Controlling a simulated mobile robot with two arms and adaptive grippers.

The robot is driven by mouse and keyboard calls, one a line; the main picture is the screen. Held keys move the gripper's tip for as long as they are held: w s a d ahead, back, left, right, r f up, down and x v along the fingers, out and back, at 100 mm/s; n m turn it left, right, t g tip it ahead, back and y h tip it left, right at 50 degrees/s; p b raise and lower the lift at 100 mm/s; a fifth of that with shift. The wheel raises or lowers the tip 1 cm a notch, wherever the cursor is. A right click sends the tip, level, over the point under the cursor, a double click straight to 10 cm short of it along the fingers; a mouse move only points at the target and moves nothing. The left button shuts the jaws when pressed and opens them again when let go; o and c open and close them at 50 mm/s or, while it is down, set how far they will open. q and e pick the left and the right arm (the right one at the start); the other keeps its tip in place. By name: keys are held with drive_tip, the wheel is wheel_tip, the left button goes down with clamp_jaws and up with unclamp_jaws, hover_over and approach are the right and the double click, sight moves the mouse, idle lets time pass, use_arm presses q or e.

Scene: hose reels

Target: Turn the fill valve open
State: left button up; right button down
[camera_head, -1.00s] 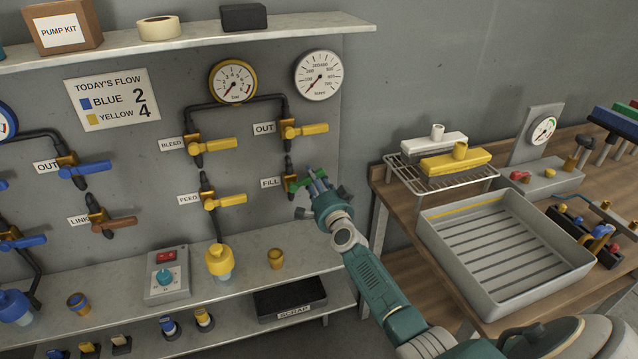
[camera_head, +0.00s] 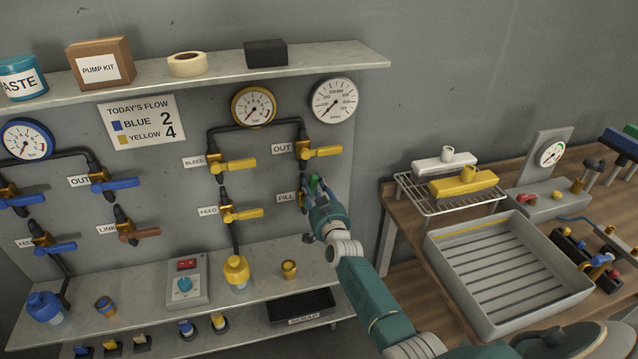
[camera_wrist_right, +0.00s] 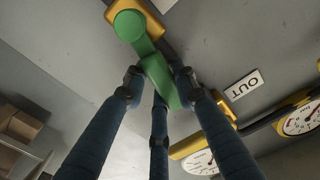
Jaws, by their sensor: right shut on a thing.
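The fill valve, next to the FILL label (camera_head: 287,197), is on the wall panel below the yellow OUT valve. Its green handle (camera_wrist_right: 158,75) fills the middle of the right wrist view, running from a round green hub (camera_wrist_right: 130,25) on a yellow body (camera_wrist_right: 150,12). My right gripper (camera_wrist_right: 158,82) is shut on the handle, with fingers on both sides of it. In the head view, my right gripper (camera_head: 318,187) covers most of the valve, and only a bit of green shows. My left gripper is not in view.
The yellow OUT valve (camera_head: 322,152) is close above my right gripper, and the yellow FEED valve (camera_head: 244,213) is to its left. A shelf with a black SCRAP tray (camera_head: 303,305) is below. A wooden bench with a grey tray (camera_head: 510,275) stands at the right.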

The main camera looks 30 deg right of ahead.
drive_tip(key=shift+w+a+r+n+p, duration=0.1)
drive_tip(key=shift+a+n+p, duration=0.1)
drive_tip(key=shift+a+n, duration=0.35)
drive_tip(key=shift+w+a+r+n+p, duration=0.1)
drive_tip(key=shift+a+n+p, duration=0.15)
drive_tip(key=shift+n, duration=0.6)
drive_tip(key=shift+f, duration=0.1)
drive_tip(key=c, duration=1.3)
unclamp_jaws()
drive_tip(key=shift+c, duration=0.2)
